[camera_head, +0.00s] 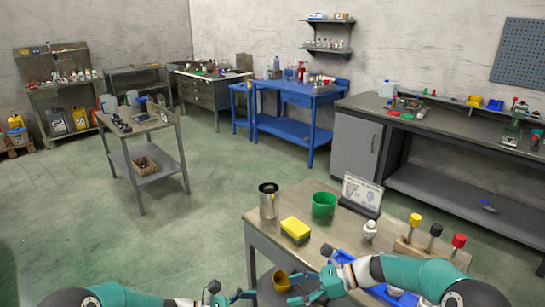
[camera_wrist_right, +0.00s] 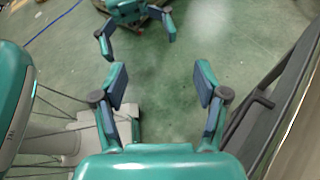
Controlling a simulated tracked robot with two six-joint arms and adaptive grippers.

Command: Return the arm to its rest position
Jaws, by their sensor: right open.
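My right gripper (camera_head: 308,277) comes in from the right at the near edge of the workbench in the head view. Its fingers are apart and empty. In the right wrist view its two fingers (camera_wrist_right: 161,80) are spread, with green floor between them. My left gripper (camera_head: 230,289) is low in the head view, left of the right one. It also shows at the top of the right wrist view (camera_wrist_right: 137,33), fingers apart, with nothing seen between them. The two grippers face each other across a gap.
The near workbench (camera_head: 262,228) holds a metal can (camera_head: 268,203), yellow sponge (camera_head: 295,230), green cup (camera_head: 324,206), sign (camera_head: 361,195) and a block with coloured-knob tools (camera_head: 433,245). Open floor (camera_head: 120,240) lies left.

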